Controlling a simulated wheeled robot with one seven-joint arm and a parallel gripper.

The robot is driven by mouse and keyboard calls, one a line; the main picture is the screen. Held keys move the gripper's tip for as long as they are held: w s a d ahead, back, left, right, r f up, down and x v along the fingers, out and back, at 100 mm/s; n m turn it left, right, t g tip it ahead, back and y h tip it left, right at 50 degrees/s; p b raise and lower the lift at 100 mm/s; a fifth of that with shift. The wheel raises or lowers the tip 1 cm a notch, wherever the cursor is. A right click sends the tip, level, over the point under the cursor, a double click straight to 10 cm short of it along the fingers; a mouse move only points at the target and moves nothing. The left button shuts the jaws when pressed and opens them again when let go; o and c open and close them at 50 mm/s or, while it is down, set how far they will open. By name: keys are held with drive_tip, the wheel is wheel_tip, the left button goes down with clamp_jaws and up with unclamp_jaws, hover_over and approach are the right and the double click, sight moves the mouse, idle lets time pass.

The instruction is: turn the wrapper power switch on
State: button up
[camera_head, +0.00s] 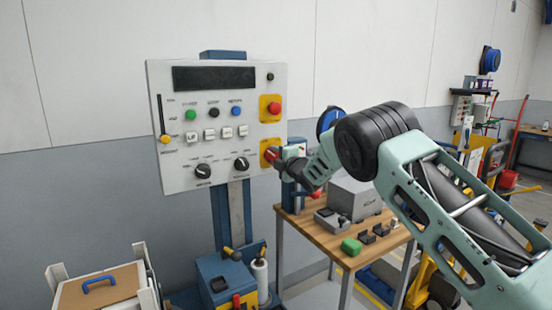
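The control panel (222,172) is a pale grey box on a blue post, with a dark display across its top. At its lower right corner a yellow plate (267,146) carries a red switch knob (270,155), which looks like the power switch; its label cannot be read. My gripper (279,157) is at the right side of this knob, close to or touching it. The arm and gripper partly cover the knob, so its turn position is hidden. The fingers are too small and too covered to show whether they are open or shut.
A red button (274,108) on a yellow plate sits above the switch. Two black knobs (203,171) (242,163), coloured buttons and a slider (165,139) are on the panel. A wooden workbench (322,238) with a grey box (355,198) stands under my arm.

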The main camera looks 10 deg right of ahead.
drive_tip(key=shift+f+m+b, duration=0.1)
drive_tip(key=shift+m+b, duration=0.3)
drive_tip(key=shift+b, duration=0.05)
drive_tip(key=m+b, duration=0.2)
drive_tip(key=shift+f+m+b, duration=0.1)
drive_tip(key=shift+m+b, duration=0.2)
drive_tip(key=shift+b, duration=0.1)
drive_tip(key=m+b, duration=0.3)
drive_tip(key=m, duration=0.2)
drive_tip(key=shift+m, duration=0.3)
drive_tip(key=m+b, duration=0.1)
drive_tip(key=m, duration=0.3)
drive_tip(key=shift+r+m+b, duration=0.2)
drive_tip(key=shift+m+b, duration=0.25)
drive_tip(key=shift+m, duration=2.05)
drive_tip(key=o, duration=1)
drive_tip(key=shift+s, duration=0.1)
